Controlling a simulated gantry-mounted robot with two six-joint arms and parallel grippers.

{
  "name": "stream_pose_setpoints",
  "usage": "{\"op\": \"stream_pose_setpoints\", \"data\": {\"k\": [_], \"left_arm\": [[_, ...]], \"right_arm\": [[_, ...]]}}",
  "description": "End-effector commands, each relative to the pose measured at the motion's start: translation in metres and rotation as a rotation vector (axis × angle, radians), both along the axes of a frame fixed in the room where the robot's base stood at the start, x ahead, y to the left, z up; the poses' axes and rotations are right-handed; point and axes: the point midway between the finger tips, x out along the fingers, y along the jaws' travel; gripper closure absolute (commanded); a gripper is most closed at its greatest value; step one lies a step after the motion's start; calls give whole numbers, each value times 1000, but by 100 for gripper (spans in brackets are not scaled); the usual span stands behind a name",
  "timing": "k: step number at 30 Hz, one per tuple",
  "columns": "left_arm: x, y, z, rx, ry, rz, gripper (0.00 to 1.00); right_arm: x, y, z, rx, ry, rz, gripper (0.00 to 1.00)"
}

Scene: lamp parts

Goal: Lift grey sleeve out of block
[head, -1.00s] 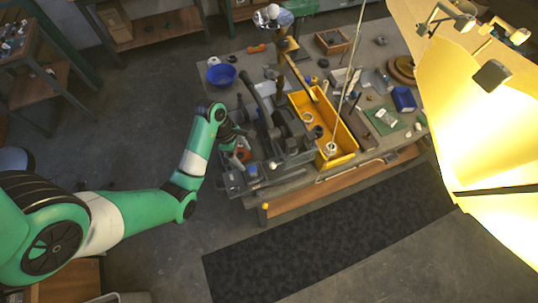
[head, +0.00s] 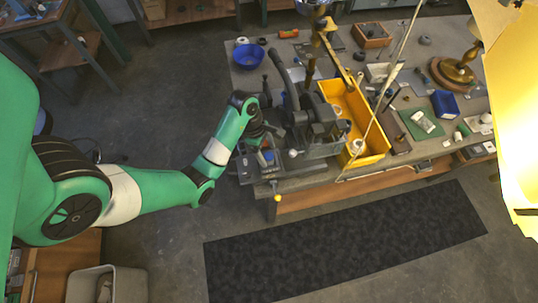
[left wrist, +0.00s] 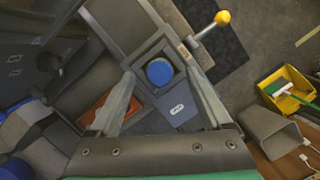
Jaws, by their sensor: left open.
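My left gripper (left wrist: 160,73) is open in the left wrist view. Its two grey fingers stand on either side of a round blue cap or disc (left wrist: 159,71), which sits in a square dark frame on a grey machine (left wrist: 176,107). No contact shows. I cannot surely pick out the grey sleeve or its block; the square frame may be the block. In the head view my left gripper (head: 262,136) is at the bench's near left corner, over the machine's left end, and partly hides what lies under it. My right gripper is not in view.
A lever with a yellow knob (left wrist: 222,18) sticks out close to the right finger. On the bench, a yellow bin (head: 374,147) stands right of the machine and a blue bowl (head: 249,56) behind it.

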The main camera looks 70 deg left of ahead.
Motion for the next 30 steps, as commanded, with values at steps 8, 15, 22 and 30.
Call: {"op": "stream_pose_setpoints", "data": {"k": [8,15,22,30], "left_arm": [[6,-4,-31,-1,1,0,18],[6,-4,-30,0,0,1,39],[6,-4,-30,0,0,1,81],[6,-4,-30,0,0,0,100]], "right_arm": [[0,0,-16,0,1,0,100],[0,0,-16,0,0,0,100],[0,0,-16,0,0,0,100],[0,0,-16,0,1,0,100]]}}
